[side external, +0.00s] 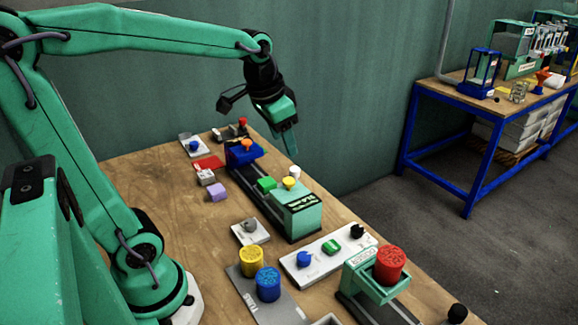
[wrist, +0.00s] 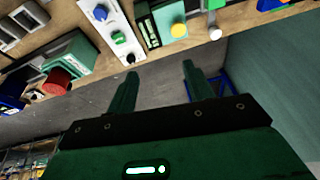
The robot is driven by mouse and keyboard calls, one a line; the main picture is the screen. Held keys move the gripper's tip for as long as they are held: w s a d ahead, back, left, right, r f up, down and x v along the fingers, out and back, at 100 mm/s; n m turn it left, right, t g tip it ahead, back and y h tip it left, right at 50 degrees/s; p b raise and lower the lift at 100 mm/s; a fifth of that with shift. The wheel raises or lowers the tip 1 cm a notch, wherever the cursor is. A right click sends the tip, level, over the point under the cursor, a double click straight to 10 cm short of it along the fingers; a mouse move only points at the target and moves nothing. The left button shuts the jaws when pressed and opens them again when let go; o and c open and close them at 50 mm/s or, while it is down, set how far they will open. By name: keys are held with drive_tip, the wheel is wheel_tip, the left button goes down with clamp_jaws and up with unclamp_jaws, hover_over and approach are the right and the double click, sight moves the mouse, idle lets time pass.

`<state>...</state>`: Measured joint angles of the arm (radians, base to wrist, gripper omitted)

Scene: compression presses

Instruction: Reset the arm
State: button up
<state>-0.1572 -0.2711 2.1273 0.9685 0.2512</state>
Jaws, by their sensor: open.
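My gripper (side external: 291,142) hangs at the end of my raised green arm, above the far right edge of the wooden table. In the wrist view my gripper (wrist: 157,80) shows two green fingers spread apart with nothing between them. In the side view the fingers point downward, behind the blue block and the green press unit (side external: 300,215). The gripper touches none of the table's objects that I can see.
A blue-framed bench (side external: 437,176) stands apart at right.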

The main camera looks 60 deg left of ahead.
drive_tip(key=s+d+f+n+t, duration=0.1)
drive_tip(key=s+d, duration=0.4)
drive_tip(key=s, duration=0.5)
drive_tip(key=shift+s+f+t+h, duration=0.3)
drive_tip(key=shift+f+t, duration=0.1)
drive_tip(key=shift+t, duration=0.1)
